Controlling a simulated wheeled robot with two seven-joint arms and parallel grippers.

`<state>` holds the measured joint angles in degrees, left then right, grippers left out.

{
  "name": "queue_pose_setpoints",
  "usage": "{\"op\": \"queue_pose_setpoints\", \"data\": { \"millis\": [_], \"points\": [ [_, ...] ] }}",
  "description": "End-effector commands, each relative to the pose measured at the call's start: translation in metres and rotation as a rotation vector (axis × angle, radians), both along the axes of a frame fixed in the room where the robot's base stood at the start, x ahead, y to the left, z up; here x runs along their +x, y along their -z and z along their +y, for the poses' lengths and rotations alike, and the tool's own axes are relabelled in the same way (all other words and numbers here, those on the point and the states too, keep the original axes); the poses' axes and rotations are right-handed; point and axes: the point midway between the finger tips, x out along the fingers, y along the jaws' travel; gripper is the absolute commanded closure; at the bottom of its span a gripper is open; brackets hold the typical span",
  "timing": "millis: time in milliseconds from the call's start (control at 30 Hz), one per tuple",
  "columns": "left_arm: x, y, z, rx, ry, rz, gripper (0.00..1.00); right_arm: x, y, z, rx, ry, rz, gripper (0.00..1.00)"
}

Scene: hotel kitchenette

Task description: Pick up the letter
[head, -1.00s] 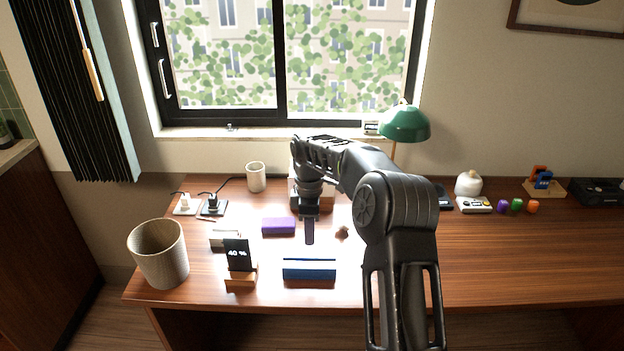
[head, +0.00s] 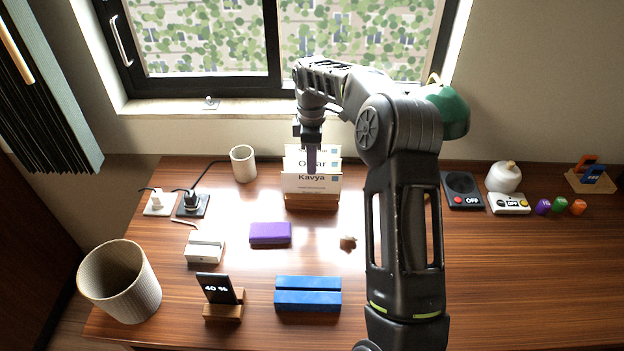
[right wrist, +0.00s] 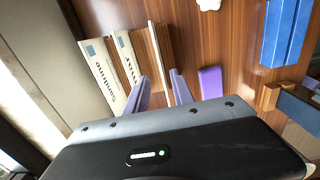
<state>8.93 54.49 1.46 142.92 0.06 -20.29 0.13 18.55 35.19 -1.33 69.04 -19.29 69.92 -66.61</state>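Several white letters stand upright in a wooden holder (head: 312,201) below the window. The front letter (head: 318,188) reads "Kavya", and one behind it (head: 328,163) reads "Omar", partly covered by my gripper. My right gripper (head: 311,162) points down over the front letter's upper part. In the right wrist view, its two fingers (right wrist: 160,90) are apart, with the front letter (right wrist: 157,55) seen nearly edge-on in the gap between them. I cannot tell whether either finger touches it. Two other letters (right wrist: 101,74) stand to the left of the fingers. My left gripper is not in view.
A purple block (head: 270,233), a blue slotted block (head: 308,293), a phone stand (head: 222,311) and a white slotted block (head: 205,246) lie in front. A cup (head: 243,163) stands left of the holder. A lamp (head: 447,110) is at right.

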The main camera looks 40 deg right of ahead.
Motion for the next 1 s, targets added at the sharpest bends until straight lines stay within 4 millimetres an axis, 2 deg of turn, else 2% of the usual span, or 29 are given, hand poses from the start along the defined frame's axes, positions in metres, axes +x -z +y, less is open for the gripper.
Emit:
{"op": "queue_pose_setpoints", "data": {
  "millis": [200, 500, 800, 1000],
  "points": [
    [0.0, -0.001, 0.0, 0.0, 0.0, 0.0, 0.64, 0.0, 0.002, 0.0, 0.001, 0.0, 0.001, 0.71],
    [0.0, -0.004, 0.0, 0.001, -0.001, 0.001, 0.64, 0.0, 0.026, 0.0, 0.0, 0.0, 0.0, 0.71],
    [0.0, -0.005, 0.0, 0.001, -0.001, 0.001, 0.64, -0.001, 0.028, 0.0, 0.0, 0.0, 0.001, 0.71],
    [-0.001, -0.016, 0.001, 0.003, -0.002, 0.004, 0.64, -0.002, 0.05, 0.001, 0.001, 0.0, 0.004, 0.71]
  ]
}}
